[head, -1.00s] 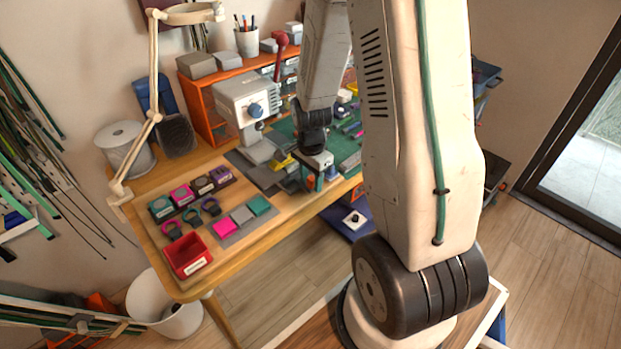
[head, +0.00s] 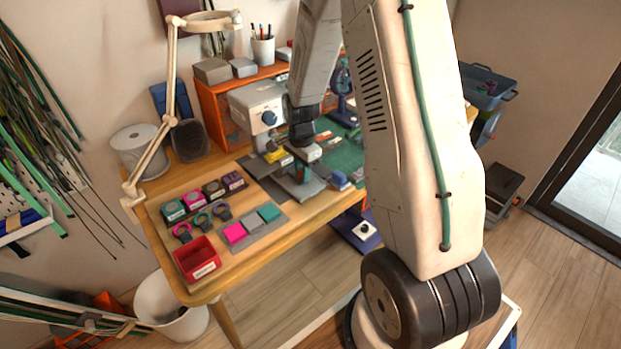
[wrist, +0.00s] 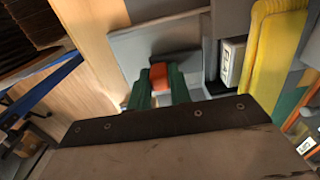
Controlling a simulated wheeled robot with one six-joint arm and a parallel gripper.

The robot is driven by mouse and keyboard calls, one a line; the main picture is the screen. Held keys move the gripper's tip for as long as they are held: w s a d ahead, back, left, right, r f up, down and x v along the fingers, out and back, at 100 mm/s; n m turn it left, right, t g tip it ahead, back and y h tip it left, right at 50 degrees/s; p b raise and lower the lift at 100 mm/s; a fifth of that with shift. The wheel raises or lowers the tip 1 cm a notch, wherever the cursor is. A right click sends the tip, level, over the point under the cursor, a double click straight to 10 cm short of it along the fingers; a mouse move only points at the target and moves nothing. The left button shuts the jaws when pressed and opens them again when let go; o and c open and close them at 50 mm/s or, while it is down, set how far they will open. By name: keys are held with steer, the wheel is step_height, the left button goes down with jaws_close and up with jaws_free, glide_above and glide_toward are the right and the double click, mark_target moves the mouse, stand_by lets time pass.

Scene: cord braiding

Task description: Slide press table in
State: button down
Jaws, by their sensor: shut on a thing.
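The grey-white press (head: 256,105) stands on the wooden workbench in front of the orange shelf. A grey plate, which looks like its press table (head: 312,187), lies low at its front, toward the bench's near edge. My gripper (head: 299,172) is down over this plate. In the wrist view, the green fingers of my gripper (wrist: 160,88) are shut on a small orange-red block (wrist: 158,76) at the grey plate (wrist: 130,45). My arm and gripper hide part of the press front and the plate.
A yellow piece (head: 276,155) lies close beside my gripper. A green mat (head: 345,155) with loose items lies to the right.

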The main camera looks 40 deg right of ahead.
steer(key=c, duration=1.3)
jaws_free()
steer(key=shift+r, duration=3.9)
